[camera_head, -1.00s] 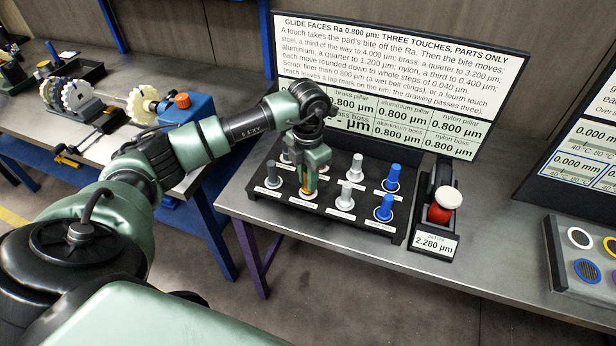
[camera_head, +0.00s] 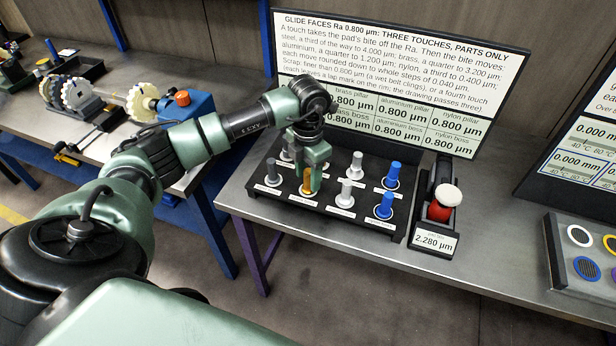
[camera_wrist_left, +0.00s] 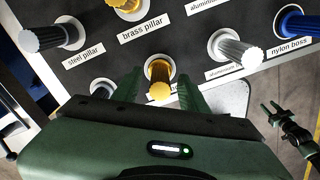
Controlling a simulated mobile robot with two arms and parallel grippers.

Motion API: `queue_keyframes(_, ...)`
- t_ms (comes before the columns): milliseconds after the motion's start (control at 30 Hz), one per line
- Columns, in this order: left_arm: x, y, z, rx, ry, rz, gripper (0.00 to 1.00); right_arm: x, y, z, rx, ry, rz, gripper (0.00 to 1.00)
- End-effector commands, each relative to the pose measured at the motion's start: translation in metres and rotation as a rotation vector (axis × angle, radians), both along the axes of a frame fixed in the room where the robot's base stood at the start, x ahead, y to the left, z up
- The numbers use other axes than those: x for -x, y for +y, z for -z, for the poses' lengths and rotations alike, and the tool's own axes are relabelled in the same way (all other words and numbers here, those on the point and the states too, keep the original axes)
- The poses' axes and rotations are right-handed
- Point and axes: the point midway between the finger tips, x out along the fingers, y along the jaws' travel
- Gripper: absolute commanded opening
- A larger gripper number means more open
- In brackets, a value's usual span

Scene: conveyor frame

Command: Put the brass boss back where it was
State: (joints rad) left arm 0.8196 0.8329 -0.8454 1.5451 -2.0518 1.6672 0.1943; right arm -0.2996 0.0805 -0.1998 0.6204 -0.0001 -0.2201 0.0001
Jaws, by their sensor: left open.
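The brass boss (camera_head: 307,180) stands upright in the front row of the dark parts rack (camera_head: 322,208). In the left wrist view the brass boss (camera_wrist_left: 160,82) shows inside a pale ring, between my two green fingers. My left gripper (camera_head: 313,176) is open around it, with a visible gap beside the boss in the wrist view (camera_wrist_left: 162,92). The label below the boss is mostly hidden by my gripper. A brass pillar (camera_wrist_left: 128,4) stands behind it by its label, cut off by the picture edge.
Close neighbours are a grey steel part (camera_head: 273,174), an aluminium boss (camera_head: 345,193) and a blue nylon boss (camera_head: 384,206). A red device with a white top (camera_head: 441,206) stands right of the rack, its display reading 2.280 µm. A text board (camera_head: 400,85) rises behind.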

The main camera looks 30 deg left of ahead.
Motion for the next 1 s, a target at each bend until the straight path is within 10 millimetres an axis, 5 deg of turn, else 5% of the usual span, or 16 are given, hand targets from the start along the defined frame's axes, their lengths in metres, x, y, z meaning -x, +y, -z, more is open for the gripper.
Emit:
queue_keyframes(500, -0.001, 0.000, -0.098, -0.001, -0.003, 0.000, 0.43, 0.000, 0.000, 0.026, 0.000, 0.000, 0.000, 0.43)
queue_keyframes(1000, 0.000, 0.000, -0.112, -0.001, 0.000, 0.000, 0.43, 0.000, 0.000, 0.027, 0.000, 0.001, 0.000, 0.43)
